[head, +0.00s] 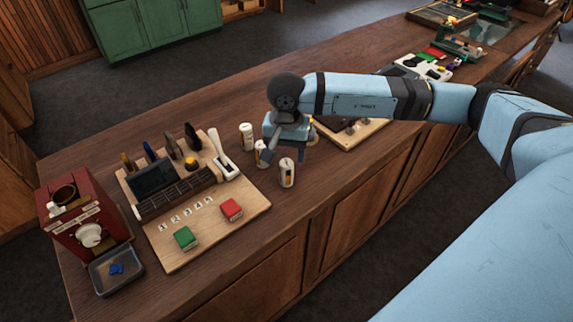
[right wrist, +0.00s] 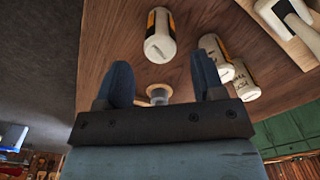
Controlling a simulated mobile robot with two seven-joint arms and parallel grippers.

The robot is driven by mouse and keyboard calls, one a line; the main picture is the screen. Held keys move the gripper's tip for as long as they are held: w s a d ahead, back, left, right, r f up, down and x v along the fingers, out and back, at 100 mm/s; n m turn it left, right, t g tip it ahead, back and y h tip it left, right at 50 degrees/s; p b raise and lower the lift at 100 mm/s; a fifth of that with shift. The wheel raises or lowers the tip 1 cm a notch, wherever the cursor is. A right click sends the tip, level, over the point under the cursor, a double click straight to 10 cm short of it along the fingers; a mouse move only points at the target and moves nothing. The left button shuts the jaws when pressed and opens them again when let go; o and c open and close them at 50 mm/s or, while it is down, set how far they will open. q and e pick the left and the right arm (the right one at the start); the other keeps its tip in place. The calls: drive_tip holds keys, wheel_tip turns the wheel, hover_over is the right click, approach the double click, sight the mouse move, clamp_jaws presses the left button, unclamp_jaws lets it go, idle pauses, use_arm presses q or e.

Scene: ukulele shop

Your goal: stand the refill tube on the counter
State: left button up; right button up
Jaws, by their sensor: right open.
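Several white cylinders with dark and orange labels stand on the wooden counter (head: 345,85): one at the front (head: 287,173), one at the back left (head: 247,136) and one between them (head: 262,153), partly hidden by my right gripper. I cannot tell which is the refill tube. My right gripper (head: 286,157) is open above the counter, close behind the front cylinder. In the right wrist view, the front cylinder (right wrist: 160,38) shows beyond the open fingers (right wrist: 162,75). A small round grey and tan object (right wrist: 158,92) shows between them, mostly hidden. My left gripper is not in view.
A wooden board (head: 200,250) with a fretboard piece, tools, a green block (head: 185,238) and a red block (head: 231,209) lies left of the cylinders. A red machine (head: 85,215) with a metal tray (head: 140,268) stands at the far left. Another board (head: 372,130) lies under my right arm.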

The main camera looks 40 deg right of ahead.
wheel_tip(320, 180, up, 6)
drive_tip(key=shift+f+b, duration=0.1)
drive_tip(key=shift+b, duration=0.35)
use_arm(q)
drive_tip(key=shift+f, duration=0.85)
use_arm(e)
drive_tip(key=shift+r, duration=0.5)
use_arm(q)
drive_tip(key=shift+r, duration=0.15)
